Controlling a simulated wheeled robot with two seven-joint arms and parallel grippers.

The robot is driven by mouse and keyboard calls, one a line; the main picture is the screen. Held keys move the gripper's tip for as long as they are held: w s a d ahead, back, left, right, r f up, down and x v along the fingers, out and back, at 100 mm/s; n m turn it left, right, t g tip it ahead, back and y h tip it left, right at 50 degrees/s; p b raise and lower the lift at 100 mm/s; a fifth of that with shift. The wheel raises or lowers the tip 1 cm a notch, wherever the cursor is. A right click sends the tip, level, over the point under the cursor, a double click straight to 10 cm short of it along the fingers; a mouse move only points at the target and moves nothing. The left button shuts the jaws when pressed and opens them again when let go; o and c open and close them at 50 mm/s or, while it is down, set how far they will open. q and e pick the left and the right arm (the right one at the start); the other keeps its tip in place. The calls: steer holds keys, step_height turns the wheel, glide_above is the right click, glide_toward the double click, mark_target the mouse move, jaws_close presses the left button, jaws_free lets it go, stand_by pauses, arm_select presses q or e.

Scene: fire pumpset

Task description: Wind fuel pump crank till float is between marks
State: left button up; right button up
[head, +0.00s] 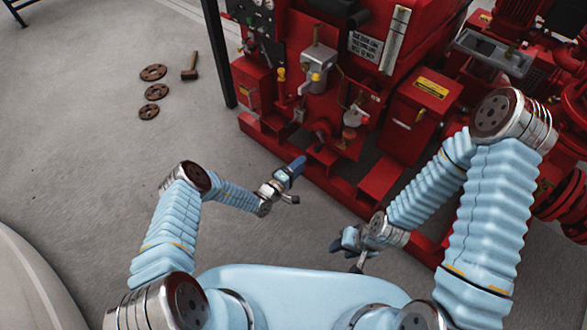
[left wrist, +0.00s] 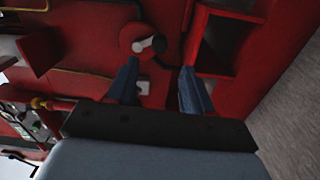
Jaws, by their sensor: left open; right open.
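The red pumpset (head: 330,100) stands at the back. A pale sight tube (head: 395,40) with a scale leans on its upper front; the float and marks are too small to make out. A grey pump-like body (head: 318,65) is left of it. In the left wrist view a red round disc (left wrist: 142,32) with a pale, dark-tipped handle lies beyond my fingertips; it may be the crank, I cannot tell. My left gripper (head: 294,182) is open and empty, in front of the pumpset and apart from it. My right gripper (head: 348,252) is open and empty, lower and nearer my body.
A red box with a yellow label (head: 417,115) stands right of the pump front. A red base rail (head: 300,165) runs along the floor. A dark post (head: 217,50) stands at the left. Several brown discs (head: 153,72) and a hammer (head: 190,66) lie on the otherwise clear floor.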

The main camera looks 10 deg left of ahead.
arm_select(q)
steer(key=shift+v, duration=1.8)
steer(key=s+d+r+m+g+h, duration=0.1)
steer(key=s+d+m+g, duration=0.2)
steer(key=s+g, duration=0.6)
steer(key=s+d+m+g, duration=0.35)
steer(key=s+g, duration=0.35)
steer(key=s, duration=0.5)
steer(key=s+a+r+m+t+y, duration=0.2)
steer(key=s+a+r+y, duration=0.5)
steer(key=a, duration=0.3)
steer(key=shift+s+a, duration=0.35)
steer(key=shift+s, duration=0.15)
